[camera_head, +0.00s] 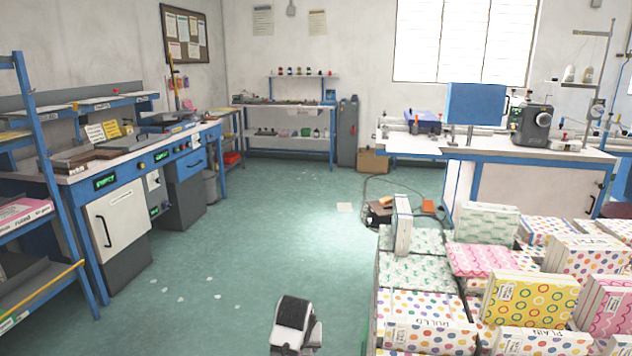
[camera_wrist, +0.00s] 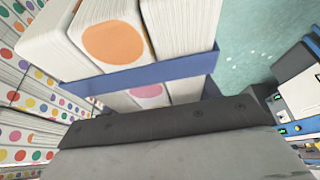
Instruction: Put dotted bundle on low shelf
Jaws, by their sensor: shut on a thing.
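In the wrist view, my gripper (camera_wrist: 180,118) shows as a wide dark grey part across the bottom; its fingertips are not clearly seen. It is shut on a white bundle (camera_wrist: 185,35) with large orange and pink dots and a blue strip across it. Low shelves show on the blue rack (camera_head: 40,290) at left and under the back bench (camera_head: 290,138); I cannot tell which is the task's shelf. The rack's shelf holds a dark item.
Patterned bundles (camera_head: 425,300) are stacked at lower right, also at left in the wrist view (camera_wrist: 30,110). A control bench (camera_head: 120,215) stands at left and a sewing table (camera_head: 520,150) at right. Cables and a dark box (camera_head: 380,213) lie on the floor. The middle floor is mostly clear.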

